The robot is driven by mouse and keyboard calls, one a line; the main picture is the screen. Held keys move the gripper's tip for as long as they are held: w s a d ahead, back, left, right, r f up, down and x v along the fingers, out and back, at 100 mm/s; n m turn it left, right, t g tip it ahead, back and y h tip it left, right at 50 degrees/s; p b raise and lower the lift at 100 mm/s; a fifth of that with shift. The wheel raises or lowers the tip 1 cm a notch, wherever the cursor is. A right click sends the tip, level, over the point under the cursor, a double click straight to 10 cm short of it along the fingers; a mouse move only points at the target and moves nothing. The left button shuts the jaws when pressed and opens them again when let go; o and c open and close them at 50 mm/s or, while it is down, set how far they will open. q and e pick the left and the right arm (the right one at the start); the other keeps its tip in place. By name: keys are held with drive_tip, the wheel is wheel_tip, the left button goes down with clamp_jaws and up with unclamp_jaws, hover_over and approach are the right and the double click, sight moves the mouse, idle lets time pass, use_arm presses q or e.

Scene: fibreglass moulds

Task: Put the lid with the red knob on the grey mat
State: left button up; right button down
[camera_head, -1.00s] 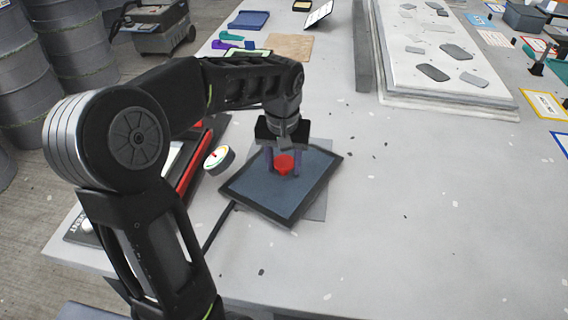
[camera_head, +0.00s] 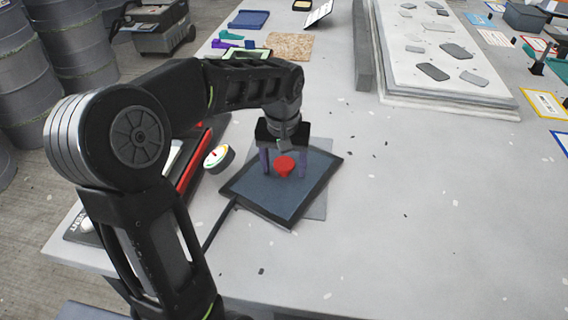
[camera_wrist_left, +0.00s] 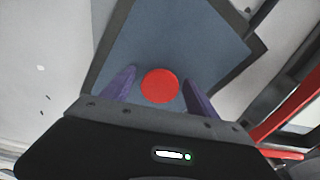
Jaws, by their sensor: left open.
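The lid is a dark blue-grey square panel with a black rim (camera_head: 252,187) and a red knob (camera_head: 285,165) in its middle. It lies turned at an angle over the grey mat (camera_head: 318,207), whose edges show at the lid's right and far sides. My left gripper (camera_head: 284,171) is open, with its two purple fingers on either side of the knob and apart from it. In the left wrist view the knob (camera_wrist_left: 160,86) sits between the spread fingers, with the lid (camera_wrist_left: 185,45) below. Most of the mat is hidden under the lid.
A round gauge (camera_head: 218,158) and a dark case with a red edge (camera_head: 190,165) lie left of the lid. A raised white mould slab (camera_head: 440,85) stands at the back right. The table right of the lid is clear.

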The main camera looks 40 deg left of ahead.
sight(284, 166)
use_arm(q)
drive_tip(key=shift+r, duration=0.3)
drive_tip(key=r, duration=0.7)
drive_tip(key=shift+s+d+r+p, duration=0.1)
drive_tip(key=shift+s+d+p, duration=0.2)
drive_tip(key=shift+s, duration=0.1)
drive_tip(key=shift+a, duration=0.1)
